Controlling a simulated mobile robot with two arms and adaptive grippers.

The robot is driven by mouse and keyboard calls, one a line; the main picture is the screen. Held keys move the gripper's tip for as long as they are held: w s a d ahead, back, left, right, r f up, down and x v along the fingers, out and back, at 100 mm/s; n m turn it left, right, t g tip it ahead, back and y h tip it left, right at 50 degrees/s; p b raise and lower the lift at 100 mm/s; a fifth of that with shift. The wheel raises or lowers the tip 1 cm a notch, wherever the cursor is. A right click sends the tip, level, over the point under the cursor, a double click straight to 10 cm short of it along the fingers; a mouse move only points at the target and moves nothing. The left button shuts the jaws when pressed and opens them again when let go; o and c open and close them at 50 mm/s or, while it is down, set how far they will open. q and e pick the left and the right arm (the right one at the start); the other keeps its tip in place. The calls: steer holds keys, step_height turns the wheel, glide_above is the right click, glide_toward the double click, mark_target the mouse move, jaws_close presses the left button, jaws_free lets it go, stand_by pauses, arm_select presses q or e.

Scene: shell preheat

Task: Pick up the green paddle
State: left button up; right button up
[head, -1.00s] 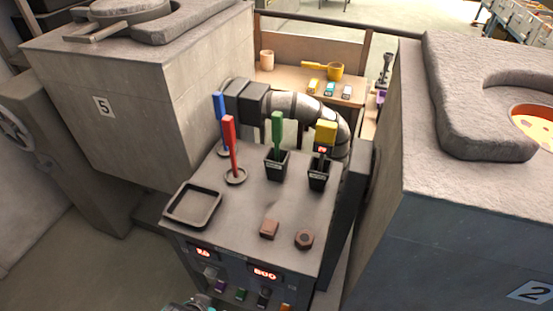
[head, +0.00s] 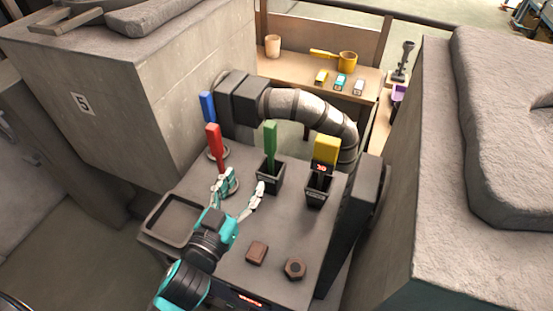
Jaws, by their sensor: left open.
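The green paddle (head: 270,143) stands upright in a small dark holder (head: 270,178) on top of the grey console (head: 225,262). My left gripper (head: 243,187) has come in from the lower left, over the console top. Its fingers are spread apart and empty, in front of and to the left of the green paddle's holder. One finger appears close to the holder; whether it touches cannot be told. The other finger overlaps the base of the red paddle (head: 214,143) in the picture. My right gripper is not in view.
A blue paddle (head: 207,106) stands behind the red one. A yellow paddle (head: 326,149) sits in a holder to the right. An empty tray (head: 151,231), a brown block (head: 257,252) and a hex nut (head: 294,269) are on the console. A large pipe (head: 300,104) runs behind.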

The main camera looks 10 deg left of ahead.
arm_select(q)
steer(key=w+p, duration=0.1)
steer(key=w, duration=0.1)
steer(key=p, duration=0.2)
glide_toward(268, 138)
steer(key=w, duration=0.2)
steer(key=w+d, duration=0.1)
steer(key=w, duration=0.1)
steer(key=shift+w+d, duration=0.15)
steer(key=shift+w+d+f, duration=0.1)
steer(key=shift+w+d, duration=0.1)
steer(key=shift+w, duration=0.7)
steer(key=shift+w+p, duration=0.4)
steer(key=shift+p, duration=0.05)
steer(key=w+p, duration=0.1)
steer(key=w, duration=0.2)
steer(key=shift+w+d, duration=0.15)
steer(key=shift+w, duration=0.15)
steer(key=shift+w+d+f, duration=0.1)
steer(key=shift+w+f, duration=0.05)
steer(key=shift+w, duration=0.25)
jaws_close()
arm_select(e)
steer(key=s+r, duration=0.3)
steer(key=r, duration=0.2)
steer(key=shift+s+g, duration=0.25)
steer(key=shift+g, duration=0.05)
